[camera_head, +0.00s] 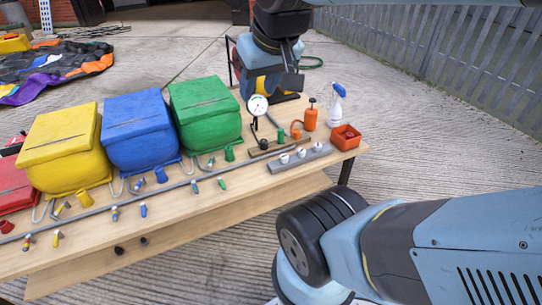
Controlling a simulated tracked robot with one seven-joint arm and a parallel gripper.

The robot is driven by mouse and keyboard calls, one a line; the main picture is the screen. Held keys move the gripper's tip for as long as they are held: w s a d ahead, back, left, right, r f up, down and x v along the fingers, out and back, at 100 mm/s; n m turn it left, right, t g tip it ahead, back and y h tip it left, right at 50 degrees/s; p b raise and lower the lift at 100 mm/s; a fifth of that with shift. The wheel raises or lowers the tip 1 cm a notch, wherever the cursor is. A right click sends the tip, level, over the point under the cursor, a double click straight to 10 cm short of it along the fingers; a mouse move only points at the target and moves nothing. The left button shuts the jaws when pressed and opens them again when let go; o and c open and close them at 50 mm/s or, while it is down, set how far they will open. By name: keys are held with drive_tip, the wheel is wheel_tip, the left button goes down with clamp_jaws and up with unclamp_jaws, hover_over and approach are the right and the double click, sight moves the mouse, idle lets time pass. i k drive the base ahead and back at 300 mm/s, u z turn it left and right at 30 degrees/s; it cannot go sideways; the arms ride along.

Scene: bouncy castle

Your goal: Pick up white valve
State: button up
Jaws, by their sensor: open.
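Three small white knob-like pieces, (285,158), (301,152) and (317,147), stand in a row on a grey bar (283,166) near the right end of the wooden table. They look like white valves, but they are too small to tell apart. My gripper (289,82) hangs from the arm at the top, over the far edge of the table. It is behind and above the white pieces, apart from them. It is open, with nothing seen in it. The fingertips are hard to make out against the dark parts behind.
A round gauge (257,105) stands on a wooden board between my gripper and the grey bar. An orange pump bottle (310,118), a spray bottle (336,110) and an orange bin (344,143) stand right. Green (206,110), blue (138,130) and yellow (62,150) boxes stand left.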

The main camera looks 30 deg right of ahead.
sight(283, 158)
drive_tip(key=z, duration=0.65)
drive_tip(key=i, duration=1)
drive_tip(key=z, duration=0.45)
drive_tip(key=k, duration=1.15)
drive_tip(key=z, duration=0.25)
drive_tip(key=i, duration=0.55)
drive_tip(key=z, duration=0.45)
